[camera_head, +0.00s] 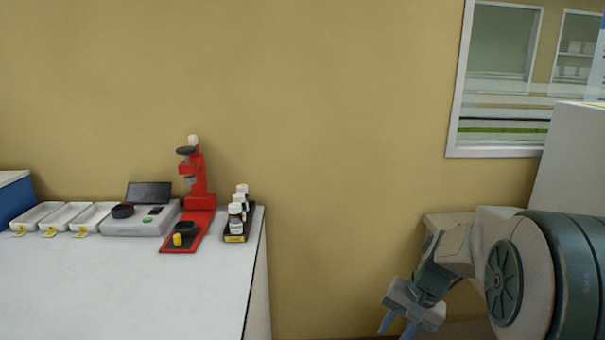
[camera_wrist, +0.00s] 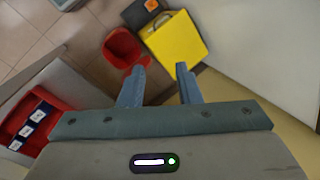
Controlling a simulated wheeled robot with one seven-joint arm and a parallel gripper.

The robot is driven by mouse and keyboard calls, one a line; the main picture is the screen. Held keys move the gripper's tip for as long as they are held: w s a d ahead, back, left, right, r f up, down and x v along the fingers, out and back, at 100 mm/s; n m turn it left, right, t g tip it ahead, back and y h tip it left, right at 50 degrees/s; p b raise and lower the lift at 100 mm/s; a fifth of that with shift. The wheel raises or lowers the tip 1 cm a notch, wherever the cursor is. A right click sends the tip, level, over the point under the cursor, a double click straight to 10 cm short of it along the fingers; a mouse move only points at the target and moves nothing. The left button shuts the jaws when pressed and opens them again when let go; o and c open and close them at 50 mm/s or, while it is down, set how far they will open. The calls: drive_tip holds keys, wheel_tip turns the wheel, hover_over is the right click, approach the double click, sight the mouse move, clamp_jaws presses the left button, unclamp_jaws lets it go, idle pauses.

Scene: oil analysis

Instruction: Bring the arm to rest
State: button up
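My gripper (camera_head: 397,322) hangs at the lower right in the head view, at the end of my folded arm, and its fingers point down. It is to the right of the white table (camera_head: 130,285) and clear of it. In the wrist view my gripper (camera_wrist: 160,85) has its two blue fingers apart with nothing between them, so it is open and empty. The floor and some objects lie well below the fingers.
A red stand (camera_head: 200,200), a grey device (camera_head: 140,220), white trays (camera_head: 38,217) and a rack of bottles (camera_head: 236,225) stand on the table. In the wrist view a yellow box (camera_wrist: 174,42) and a red bin (camera_wrist: 122,47) stand on the floor.

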drive_tip(key=s+a+r+n+t+h+p, duration=0.1)
drive_tip(key=s+a+r+n+p, duration=0.1)
drive_tip(key=s+r, duration=0.4)
drive_tip(key=s+a+r+n+t+h+p, duration=0.1)
drive_tip(key=s+a+r+n+h+p, duration=0.1)
drive_tip(key=s+r+p, duration=0.3)
drive_tip(key=s+r+n, duration=0.1)
drive_tip(key=s+r, duration=0.1)
drive_tip(key=s, duration=0.2)
drive_tip(key=shift+s+h, duration=0.3)
drive_tip(key=shift+s, duration=0.1)
drive_tip(key=shift+a, duration=0.15)
